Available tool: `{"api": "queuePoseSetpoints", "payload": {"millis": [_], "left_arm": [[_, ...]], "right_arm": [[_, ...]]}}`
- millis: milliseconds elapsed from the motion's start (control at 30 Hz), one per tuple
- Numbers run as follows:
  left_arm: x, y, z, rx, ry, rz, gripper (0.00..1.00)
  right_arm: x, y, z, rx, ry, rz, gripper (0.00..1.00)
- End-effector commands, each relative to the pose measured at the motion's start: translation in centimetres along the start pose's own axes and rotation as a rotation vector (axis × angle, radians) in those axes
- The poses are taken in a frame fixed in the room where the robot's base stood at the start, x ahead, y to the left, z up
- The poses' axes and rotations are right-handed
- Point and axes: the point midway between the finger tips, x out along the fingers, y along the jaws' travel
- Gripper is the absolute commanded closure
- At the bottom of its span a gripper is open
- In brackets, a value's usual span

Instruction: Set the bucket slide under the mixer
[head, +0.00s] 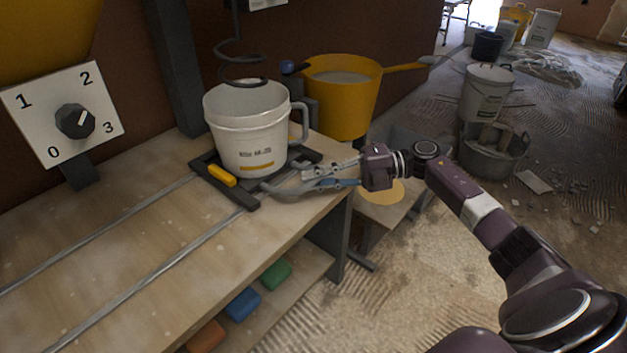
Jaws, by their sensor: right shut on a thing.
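The bucket slide (247,204) is a dark frame with a yellow block on its left side. It sits at the far end of two metal rails (150,287) on the wooden bench. A white bucket (243,143) stands upright on the slide. The mixer's dark spiral whisk (240,50) hangs at the bucket's mouth; its exact position over or behind the bucket is hard to tell. My right gripper (275,186) reaches in from the right, low beside the bucket, and is shut on the slide's right side. The fingertips are partly hard to make out. My left gripper is out of view.
A dial panel (45,105) numbered 0 to 3 stands at the left. A yellow pan (345,112) with a long handle is behind the bucket. Colored blocks (242,304) lie on the lower shelf. Buckets and rubble stand on the floor at the right. The front of the bench is clear.

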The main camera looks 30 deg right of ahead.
Motion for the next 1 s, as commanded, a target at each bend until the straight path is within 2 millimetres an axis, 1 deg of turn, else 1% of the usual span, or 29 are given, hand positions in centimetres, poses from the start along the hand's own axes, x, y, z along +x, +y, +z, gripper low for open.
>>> {"api": "queuePoseSetpoints", "payload": {"millis": [33, 200, 233, 367, 400, 667, 767, 867, 1000], "left_arm": [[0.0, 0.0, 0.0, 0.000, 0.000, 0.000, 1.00], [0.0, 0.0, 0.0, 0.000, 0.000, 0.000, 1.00], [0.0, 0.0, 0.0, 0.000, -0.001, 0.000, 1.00], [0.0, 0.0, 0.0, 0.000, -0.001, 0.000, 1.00], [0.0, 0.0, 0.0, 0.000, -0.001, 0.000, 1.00], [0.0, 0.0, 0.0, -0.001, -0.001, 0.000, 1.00], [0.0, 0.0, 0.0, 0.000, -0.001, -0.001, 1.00], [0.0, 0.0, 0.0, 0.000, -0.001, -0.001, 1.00], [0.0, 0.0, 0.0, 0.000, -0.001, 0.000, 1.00]], "right_arm": [[-0.3, 0.0, 0.2, 0.000, -0.008, -0.002, 1.00], [-0.3, 0.0, 0.3, -0.001, -0.011, -0.002, 1.00], [-0.3, 0.0, 0.3, -0.001, -0.012, -0.002, 0.86], [-0.3, 0.1, 0.3, -0.001, -0.011, -0.001, 0.72], [-0.3, 0.1, 0.3, -0.001, -0.010, -0.001, 0.70], [-0.3, 0.1, 0.2, -0.001, -0.007, 0.000, 0.70], [-0.9, 0.0, 0.2, 0.000, -0.008, -0.001, 0.70], [-2.4, 0.0, 0.3, 0.001, -0.010, -0.003, 0.70], [-5.4, 0.0, 0.3, 0.001, -0.012, -0.004, 0.70]]}}
